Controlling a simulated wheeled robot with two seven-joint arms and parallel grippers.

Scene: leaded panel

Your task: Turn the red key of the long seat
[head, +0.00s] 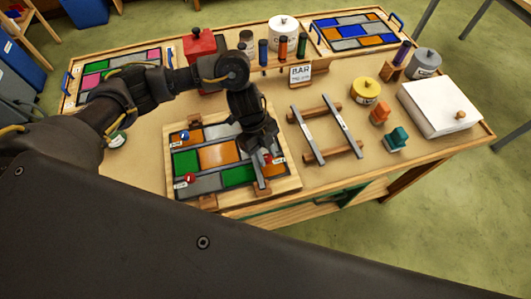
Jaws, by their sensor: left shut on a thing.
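The leaded panel (206,184) lies on a wooden board (290,186) on the table, with green, orange and grey panes in it. A red key (268,158) with a small white label beside it is at the panel's right side. My left gripper (264,152) points down over this key and is shut on it; its fingers partly hide the key. A second red key (190,179) stands at the panel's lower left, and a blue key (185,136) at its upper left. The label texts are too small to read. My right gripper is not in view.
Right of the panel lies a frame of grey bars on wooden strips (311,146). Beyond it stand a yellow tin (366,90), orange and teal pieces, and a white box (444,108). A red box (200,44) and several coloured tubes stand behind my left arm.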

